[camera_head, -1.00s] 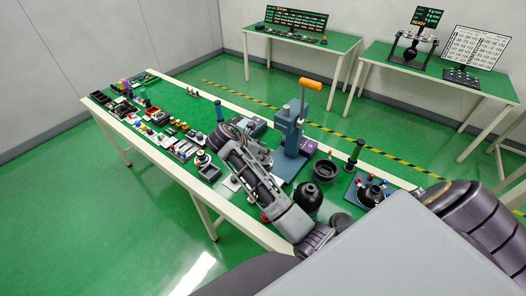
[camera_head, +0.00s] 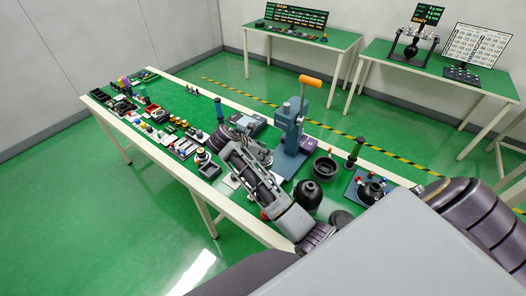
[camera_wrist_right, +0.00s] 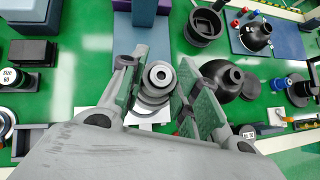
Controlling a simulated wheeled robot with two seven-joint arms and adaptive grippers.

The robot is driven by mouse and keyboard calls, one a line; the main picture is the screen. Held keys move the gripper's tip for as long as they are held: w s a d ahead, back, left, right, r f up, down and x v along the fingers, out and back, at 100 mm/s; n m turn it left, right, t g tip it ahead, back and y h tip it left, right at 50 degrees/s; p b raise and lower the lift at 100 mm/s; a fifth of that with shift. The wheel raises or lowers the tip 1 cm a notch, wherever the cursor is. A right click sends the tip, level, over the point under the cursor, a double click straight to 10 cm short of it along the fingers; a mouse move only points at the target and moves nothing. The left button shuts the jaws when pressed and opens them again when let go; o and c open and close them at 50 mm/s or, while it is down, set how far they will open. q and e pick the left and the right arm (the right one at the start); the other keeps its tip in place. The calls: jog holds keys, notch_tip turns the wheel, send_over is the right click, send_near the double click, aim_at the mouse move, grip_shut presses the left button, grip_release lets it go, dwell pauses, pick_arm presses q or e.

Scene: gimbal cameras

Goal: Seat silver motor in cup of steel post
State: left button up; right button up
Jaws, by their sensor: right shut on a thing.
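My right gripper (camera_head: 246,148) reaches over the green table in the head view, beside the blue press. In the right wrist view its green-padded fingers (camera_wrist_right: 160,88) are shut on a round silver part with a ringed top, which I take for the silver motor (camera_wrist_right: 158,76). Wider rings and a white plate (camera_wrist_right: 150,116) show below it. I cannot pick out the steel post's cup, or tell whether the motor touches it. My left gripper is not in view.
A blue press (camera_head: 289,135) with an orange handle stands close by. Many small parts crowd the table's far left end.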

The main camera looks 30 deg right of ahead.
jog(key=shift+f, duration=0.3)
jog(key=o, duration=1.2)
jog(key=shift+a, duration=0.1)
jog(key=shift+v, duration=3.7)
